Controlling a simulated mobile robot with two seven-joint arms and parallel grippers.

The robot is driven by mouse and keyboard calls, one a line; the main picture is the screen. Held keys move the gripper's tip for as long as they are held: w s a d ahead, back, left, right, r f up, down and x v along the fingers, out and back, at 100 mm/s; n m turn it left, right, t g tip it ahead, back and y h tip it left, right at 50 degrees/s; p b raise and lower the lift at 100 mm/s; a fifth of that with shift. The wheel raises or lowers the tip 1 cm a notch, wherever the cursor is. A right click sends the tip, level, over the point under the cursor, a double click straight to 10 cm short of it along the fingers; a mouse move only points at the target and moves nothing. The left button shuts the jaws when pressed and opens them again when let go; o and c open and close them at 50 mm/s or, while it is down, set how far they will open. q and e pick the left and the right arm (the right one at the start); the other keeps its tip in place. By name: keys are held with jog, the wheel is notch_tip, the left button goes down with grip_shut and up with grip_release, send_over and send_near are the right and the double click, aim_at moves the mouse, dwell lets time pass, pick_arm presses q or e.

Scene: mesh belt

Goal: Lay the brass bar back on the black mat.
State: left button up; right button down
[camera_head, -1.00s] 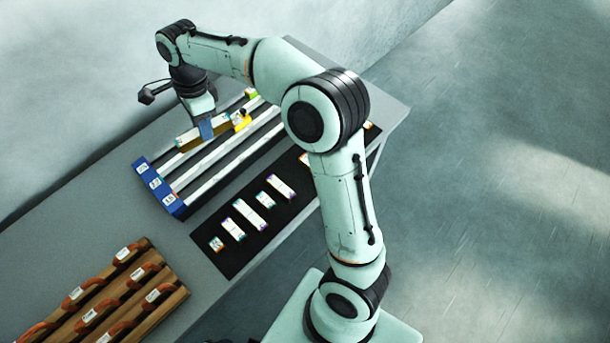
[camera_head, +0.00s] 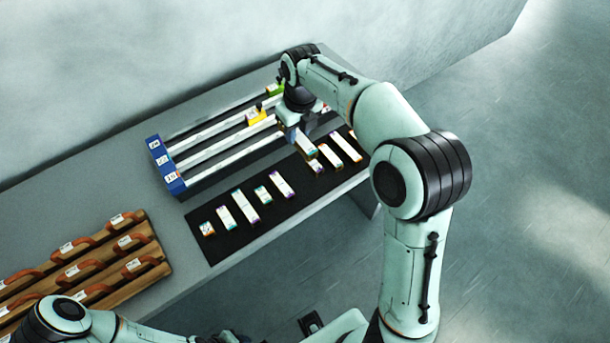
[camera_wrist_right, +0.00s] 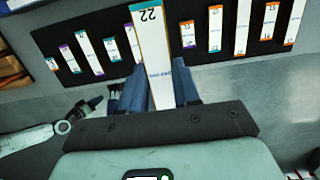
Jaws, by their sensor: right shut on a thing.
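The brass bar (camera_head: 305,143), with a white label face, is in my right gripper (camera_head: 297,132). In the right wrist view the bar (camera_wrist_right: 151,48) reads "22" and points away from the blue fingers. The right gripper is shut on it and hides its near part. The bar appears above the black mat (camera_head: 232,247), over a gap between two groups of bars; the exact height is unclear. The mat also shows in the right wrist view (camera_wrist_right: 68,78). My left gripper (camera_head: 228,338) is barely visible at the bottom edge, and its jaws cannot be made out.
Several labelled bars (camera_head: 283,186) lie on the mat on both sides of the gap. Behind it stands a rack of pale rails with a blue end block (camera_head: 167,165), a yellow piece (camera_head: 256,117) and a green piece (camera_head: 274,89). A wooden rack (camera_head: 150,253) with orange handles stands left.

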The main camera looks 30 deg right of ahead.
pick_arm(q)
jog(key=f+b, duration=0.1)
jog(key=s+f+b, duration=0.1)
jog(key=f, duration=0.1)
jog(key=shift+s, duration=0.3)
pick_arm(e)
notch_tip(320, 180, down, 17)
jog(key=shift+f, duration=0.2)
jog(key=shift+f, duration=0.2)
jog(key=c, duration=0.8)
grip_release()
jog(key=shift+r, duration=0.1)
pick_arm(q)
jog(key=shift+w+r+p, duration=0.25)
jog(key=shift+r+p, duration=0.1)
jog(key=shift+r, duration=0.15)
jog(key=shift+w+r+p, duration=0.2)
jog(key=shift+r+p, duration=0.15)
jog(key=shift+r, duration=0.1)
pick_arm(e)
notch_tip(320, 180, up, 12)
jog(key=s, duration=0.1)
jog(key=shift+s, duration=0.3)
